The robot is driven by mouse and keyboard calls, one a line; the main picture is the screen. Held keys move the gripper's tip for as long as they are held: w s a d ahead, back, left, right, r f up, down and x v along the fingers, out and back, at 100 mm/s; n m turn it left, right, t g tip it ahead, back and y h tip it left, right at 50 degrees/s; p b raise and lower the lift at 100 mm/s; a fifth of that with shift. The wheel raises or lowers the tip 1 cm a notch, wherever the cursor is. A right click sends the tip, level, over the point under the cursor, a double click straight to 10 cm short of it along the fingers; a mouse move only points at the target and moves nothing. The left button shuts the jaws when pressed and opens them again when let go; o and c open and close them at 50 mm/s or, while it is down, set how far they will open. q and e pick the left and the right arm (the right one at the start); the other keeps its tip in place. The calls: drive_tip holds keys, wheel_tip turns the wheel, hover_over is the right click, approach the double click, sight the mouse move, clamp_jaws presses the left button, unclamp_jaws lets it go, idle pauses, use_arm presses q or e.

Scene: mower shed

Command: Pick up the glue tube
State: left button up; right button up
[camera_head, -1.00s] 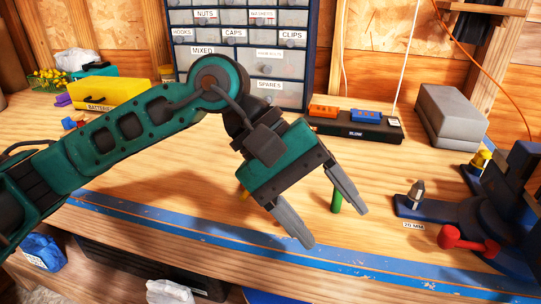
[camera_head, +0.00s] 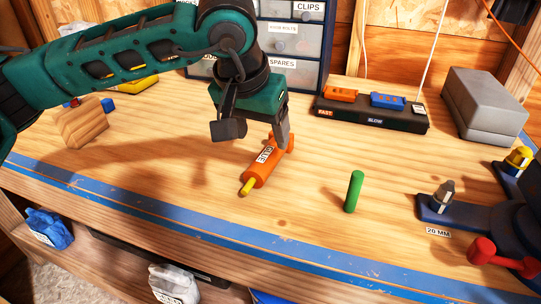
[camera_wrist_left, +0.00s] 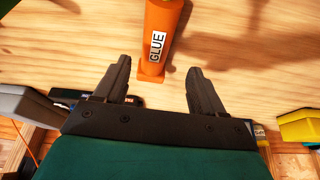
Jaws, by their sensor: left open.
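The glue tube (camera_head: 264,170) is orange with a white GLUE label and a yellow nozzle. It lies on the wooden bench, its nozzle pointing to the front left. My left gripper (camera_head: 268,140) is over its rear end, one finger hiding part of it. In the left wrist view, the tube (camera_wrist_left: 161,25) runs up out of the picture, its near end between the two spread fingertips of my left gripper (camera_wrist_left: 158,67). The gripper is open and empty; whether a finger touches the tube cannot be told. My right gripper is not in view.
A green cylinder (camera_head: 353,191) stands upright right of the tube. A wooden block (camera_head: 82,125) is at left. A black charger (camera_head: 372,110), a grey box (camera_head: 486,105) and a drawer cabinet (camera_head: 288,72) are behind. A blue stand (camera_head: 440,210) is at right. The front middle is clear.

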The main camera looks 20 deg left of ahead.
sight(268, 150)
use_arm(q)
drive_tip(key=shift+d+x, duration=0.15)
drive_tip(key=shift+x, duration=1.25)
drive_tip(key=shift+d+x, duration=0.15)
drive_tip(key=shift+x, duration=1.2)
drive_tip(key=shift+s+f+b, duration=0.15)
drive_tip(key=shift+f+b, duration=0.1)
drive_tip(key=shift+b, duration=0.2)
drive_tip(key=c, duration=0.7)
